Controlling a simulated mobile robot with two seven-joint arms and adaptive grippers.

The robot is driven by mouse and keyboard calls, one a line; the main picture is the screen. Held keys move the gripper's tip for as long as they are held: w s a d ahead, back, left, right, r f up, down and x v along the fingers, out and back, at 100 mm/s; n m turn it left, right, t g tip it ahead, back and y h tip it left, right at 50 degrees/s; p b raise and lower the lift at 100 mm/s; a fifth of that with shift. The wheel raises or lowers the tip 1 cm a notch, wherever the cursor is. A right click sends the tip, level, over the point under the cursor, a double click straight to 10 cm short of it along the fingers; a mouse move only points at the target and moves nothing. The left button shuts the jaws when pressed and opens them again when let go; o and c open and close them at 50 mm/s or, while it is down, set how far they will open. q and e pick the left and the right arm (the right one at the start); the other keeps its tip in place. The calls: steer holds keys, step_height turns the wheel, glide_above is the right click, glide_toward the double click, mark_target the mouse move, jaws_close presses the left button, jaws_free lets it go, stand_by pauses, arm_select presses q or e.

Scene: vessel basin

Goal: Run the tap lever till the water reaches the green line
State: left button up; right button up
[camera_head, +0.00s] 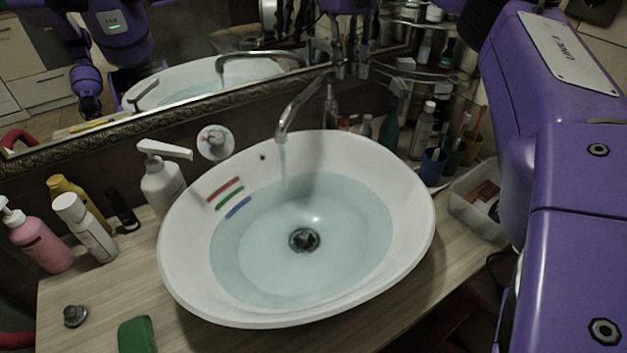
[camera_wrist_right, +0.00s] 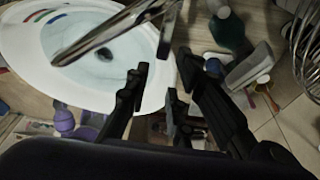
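The white basin (camera_head: 185,285) holds clear water (camera_head: 345,250). A thin stream falls into it from the curved metal tap (camera_head: 293,108), which also crosses the right wrist view (camera_wrist_right: 105,35). On the inner left wall are a red line (camera_head: 225,188), a green line (camera_head: 229,198) and a blue line (camera_head: 238,208), top to bottom. The water's edge lies around the blue line, below the green one. My right gripper (camera_head: 352,68) hangs beside the tap lever (camera_head: 330,100). In the right wrist view its fingers (camera_wrist_right: 162,72) are apart; lever contact is unclear. My left gripper is out of view.
A white pump bottle (camera_head: 162,180) and several other bottles stand left of the basin. A green sponge (camera_head: 136,335) and a small metal stopper (camera_head: 75,315) lie at front left. Cups and a clear box (camera_head: 470,215) stand on the right. A mirror (camera_head: 190,60) is behind.

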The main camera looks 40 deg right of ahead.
steer(key=shift+s+d+f, duration=0.1)
steer(key=shift+f, duration=0.05)
steer(key=shift+c, duration=1.4)
steer(key=shift+s+d+f, duration=0.2)
steer(key=shift+s+f, duration=0.05)
steer(key=shift+s, duration=0.05)
jaws_close()
step_height(320, 180, up, 8)
steer(key=n+t+h+p, duration=0.1)
steer(key=n+t, duration=0.3)
steer(key=n, duration=2.8)
glide_above(345, 115)
steer(key=w+d, duration=0.1)
steer(key=d, duration=0.1)
steer(key=f+n, duration=0.1)
steer(key=f, duration=0.3)
steer(key=f+n+p, duration=0.1)
steer(key=f+n, duration=0.1)
steer(key=f, duration=0.2)
steer(key=f+n, duration=0.1)
steer(key=f, duration=0.3)
steer(key=shift+w+d+f+p, duration=0.15)
steer(key=shift+w+f+p, duration=0.1)
steer(key=shift+p, duration=0.05)
steer(key=shift+s+f, duration=0.25)
steer(key=shift+f, duration=0.5)
